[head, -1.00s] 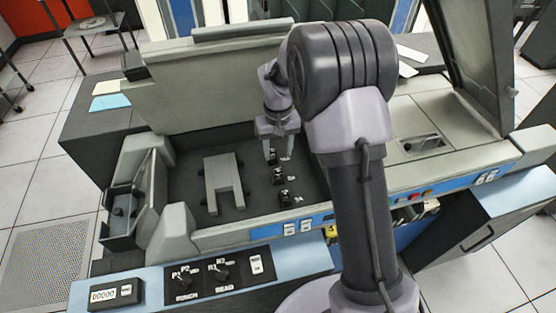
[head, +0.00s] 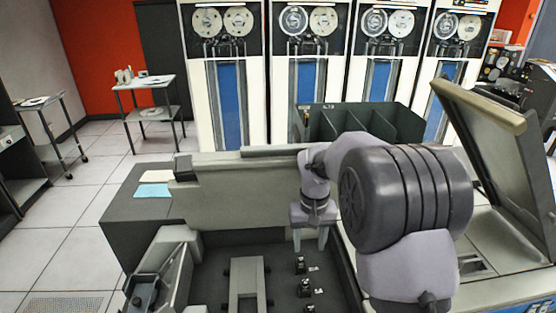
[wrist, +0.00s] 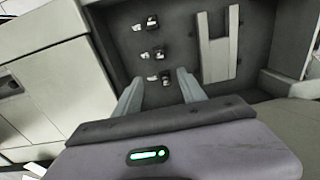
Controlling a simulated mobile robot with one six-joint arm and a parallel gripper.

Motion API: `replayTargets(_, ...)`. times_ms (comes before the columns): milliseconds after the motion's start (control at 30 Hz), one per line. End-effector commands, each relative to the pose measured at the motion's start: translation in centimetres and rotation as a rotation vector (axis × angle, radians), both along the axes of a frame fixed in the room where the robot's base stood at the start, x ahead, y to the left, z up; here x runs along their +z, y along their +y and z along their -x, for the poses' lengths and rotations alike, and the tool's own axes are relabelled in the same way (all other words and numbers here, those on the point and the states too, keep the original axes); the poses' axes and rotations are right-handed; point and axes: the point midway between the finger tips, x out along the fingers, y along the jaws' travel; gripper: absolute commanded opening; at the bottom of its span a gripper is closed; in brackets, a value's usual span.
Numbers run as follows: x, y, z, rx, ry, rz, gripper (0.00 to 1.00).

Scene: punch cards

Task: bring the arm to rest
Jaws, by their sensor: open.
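My gripper (head: 310,248) is open and empty. In the head view it points down over the far end of the machine's dark recessed bed, close to the far one of a row of small black switches (head: 301,264). In the wrist view my gripper (wrist: 160,92) has its two fingers spread apart with nothing between them. The row of switches (wrist: 153,53) lies beyond the fingertips there. My arm bends at the large dark joint at the right of the head view.
A grey U-shaped plate (head: 246,284) lies in the bed. A raised panel (head: 240,190) stands behind it, and an open lid (head: 495,140) stands at right. Tape cabinets (head: 228,100) line the back.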

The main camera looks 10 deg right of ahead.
Motion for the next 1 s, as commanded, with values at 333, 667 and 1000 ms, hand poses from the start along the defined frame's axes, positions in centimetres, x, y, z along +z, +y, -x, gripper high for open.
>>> replayTargets(333, 11.9, 2.2, 15.5, -0.21, -0.279, -0.131, 0.48)
replayTargets(667, 10.4, 3.7, 27.2, -0.351, -0.454, -0.254, 0.48)
replayTargets(1000, 10.2, 3.8, 27.8, -0.359, -0.463, -0.262, 0.48)
